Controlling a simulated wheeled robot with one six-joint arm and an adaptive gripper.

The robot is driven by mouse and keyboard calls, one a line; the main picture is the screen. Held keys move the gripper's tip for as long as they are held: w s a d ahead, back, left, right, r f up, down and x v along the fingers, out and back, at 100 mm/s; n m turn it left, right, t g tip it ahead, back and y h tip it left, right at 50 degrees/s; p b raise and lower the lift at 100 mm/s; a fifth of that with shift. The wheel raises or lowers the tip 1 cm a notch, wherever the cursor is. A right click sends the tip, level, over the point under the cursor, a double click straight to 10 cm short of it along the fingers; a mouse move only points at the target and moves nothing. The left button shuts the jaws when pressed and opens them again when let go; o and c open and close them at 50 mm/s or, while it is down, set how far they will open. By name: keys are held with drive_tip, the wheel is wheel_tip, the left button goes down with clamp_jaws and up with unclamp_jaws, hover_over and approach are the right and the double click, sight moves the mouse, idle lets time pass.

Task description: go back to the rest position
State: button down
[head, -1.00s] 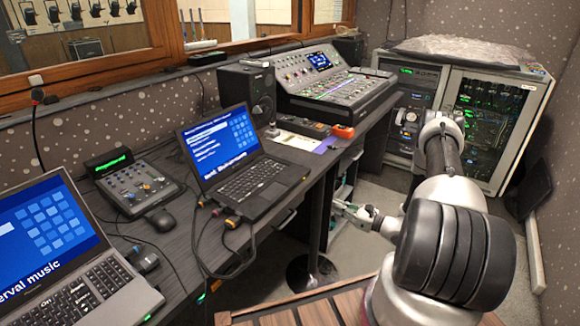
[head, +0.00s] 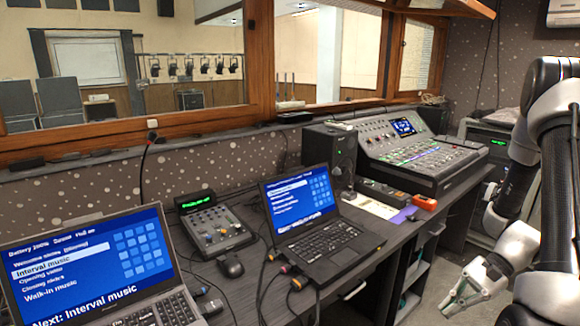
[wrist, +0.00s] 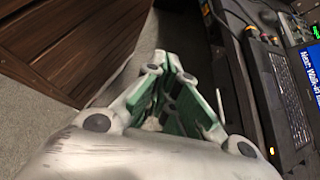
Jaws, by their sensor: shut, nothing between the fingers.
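My gripper (head: 458,300) hangs low at the right of the head view, past the desk's front edge and over the grey floor. It is empty. In the wrist view its green-padded fingers (wrist: 172,88) are drawn together, with nothing held between them. My arm is folded at the right side of the head view, its upper links raised and its wrist turned downward. The gripper touches nothing that I can see.
The desk (head: 385,255) runs along the left, with two laptops (head: 305,210), a small fader box (head: 215,230), a mouse (head: 230,266) and a large mixing console (head: 425,160). An equipment rack (head: 485,140) stands behind my arm. A wooden slatted surface (wrist: 70,45) shows in the wrist view.

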drive_tip(key=s+r+n+t+h, duration=0.2)
drive_tip(key=s+r+n+h, duration=0.1)
drive_tip(key=r, duration=0.6)
drive_tip(key=s+a+r+n+t+h, duration=0.1)
drive_tip(key=r+n, duration=0.4)
drive_tip(key=r, duration=0.5)
drive_tip(key=s+a+r+n+t+h, duration=0.1)
drive_tip(key=s+r+n+t+h, duration=0.3)
drive_tip(key=r, duration=0.6)
drive_tip(key=shift+s+r+n+h, duration=0.25)
drive_tip(key=shift+s+n+h, duration=0.2)
drive_tip(key=shift+h, duration=0.65)
